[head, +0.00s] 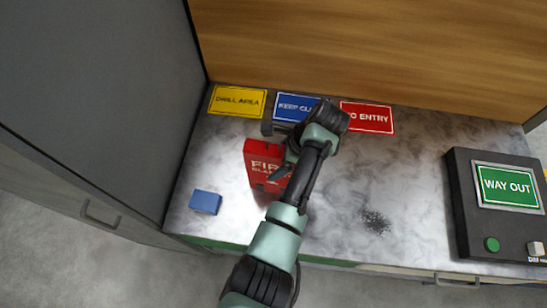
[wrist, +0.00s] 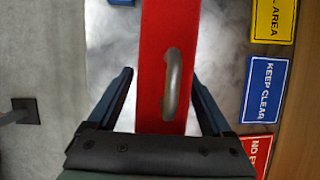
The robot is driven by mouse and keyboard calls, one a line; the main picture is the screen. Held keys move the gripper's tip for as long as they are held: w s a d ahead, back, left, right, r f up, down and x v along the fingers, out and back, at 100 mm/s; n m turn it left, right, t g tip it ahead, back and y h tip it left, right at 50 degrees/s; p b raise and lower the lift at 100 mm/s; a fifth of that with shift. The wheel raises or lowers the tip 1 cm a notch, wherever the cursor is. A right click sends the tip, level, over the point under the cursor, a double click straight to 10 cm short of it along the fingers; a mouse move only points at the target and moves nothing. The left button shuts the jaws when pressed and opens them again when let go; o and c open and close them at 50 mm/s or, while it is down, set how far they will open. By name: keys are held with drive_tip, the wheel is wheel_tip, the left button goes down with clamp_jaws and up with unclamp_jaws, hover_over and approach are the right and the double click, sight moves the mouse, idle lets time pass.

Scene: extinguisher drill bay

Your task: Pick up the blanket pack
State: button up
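The blanket pack (head: 262,160) is a red box with white "FIRE BLANKET" lettering, on the grey mottled worktop in the head view. My arm hides its right part. In the wrist view the pack (wrist: 167,60) shows as a red band with a grey handle (wrist: 172,85) on its face. My gripper (wrist: 163,88) is open, with one finger on each side of the pack and a visible gap on both sides. In the head view my gripper (head: 280,172) is by the pack, partly hidden by my arm.
Yellow (head: 237,101), blue (head: 296,107) and red (head: 367,117) signs lie along the back by a wooden panel. A small blue block (head: 205,202) lies at left. A black "WAY OUT" box (head: 468,215) stands at right.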

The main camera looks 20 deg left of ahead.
clamp_jaws()
drive_tip(key=shift+w+r, duration=0.1)
drive_tip(key=shift+r, duration=0.05)
idle(1.0)
